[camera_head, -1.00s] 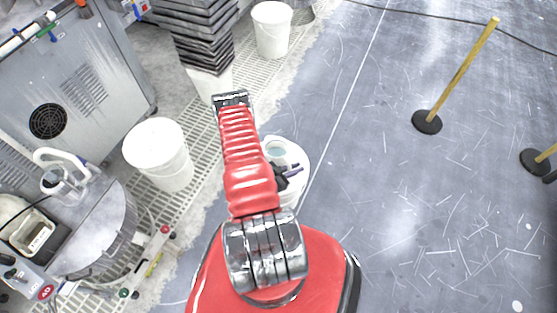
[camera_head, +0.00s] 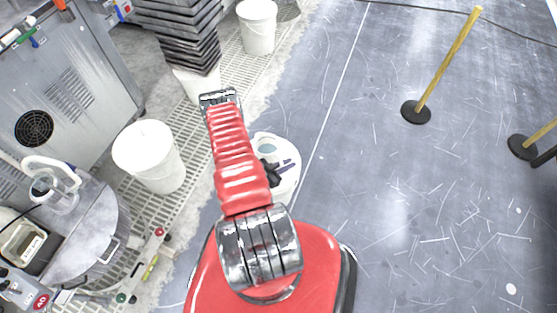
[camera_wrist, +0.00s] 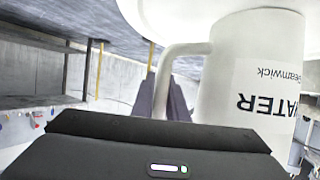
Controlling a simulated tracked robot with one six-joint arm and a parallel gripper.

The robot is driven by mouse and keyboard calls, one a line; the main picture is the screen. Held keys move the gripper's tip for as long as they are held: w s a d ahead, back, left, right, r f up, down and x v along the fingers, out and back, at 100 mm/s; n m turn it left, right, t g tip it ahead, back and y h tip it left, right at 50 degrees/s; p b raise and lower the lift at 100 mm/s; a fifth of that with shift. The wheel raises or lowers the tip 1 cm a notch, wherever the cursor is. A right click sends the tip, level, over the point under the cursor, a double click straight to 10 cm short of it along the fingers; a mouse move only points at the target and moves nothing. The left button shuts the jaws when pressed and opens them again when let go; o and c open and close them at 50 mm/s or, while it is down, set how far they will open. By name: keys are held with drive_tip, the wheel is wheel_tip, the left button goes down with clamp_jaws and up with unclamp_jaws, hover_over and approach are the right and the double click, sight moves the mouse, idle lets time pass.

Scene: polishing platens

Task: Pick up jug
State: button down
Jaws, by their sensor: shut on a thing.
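The white jug (camera_wrist: 246,70) appears upside down in the wrist view, with lettering ending in "ATER" on its label. Its handle (camera_wrist: 167,80) points toward my gripper. My gripper (camera_wrist: 170,98) is shut on this handle. In the head view the jug (camera_head: 266,147) is partly hidden behind my red arm, and my gripper (camera_head: 276,170) is beside it. A round white surface (camera_wrist: 180,15) lies at the jug's base; I cannot tell whether they touch.
A clear jug (camera_head: 54,192) stands on a grey drum at left. A white bucket (camera_head: 150,158) stands on the grating, another (camera_head: 258,28) farther back, near stacked dark trays (camera_head: 180,32). A yellow post (camera_head: 446,62) stands at right. Scratched floor between is mostly clear.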

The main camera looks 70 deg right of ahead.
drive_tip(key=shift+r, duration=0.3)
wheel_tip(320, 180, up, 9)
drive_tip(key=shift+r, duration=0.2)
idle(1.0)
idle(0.8)
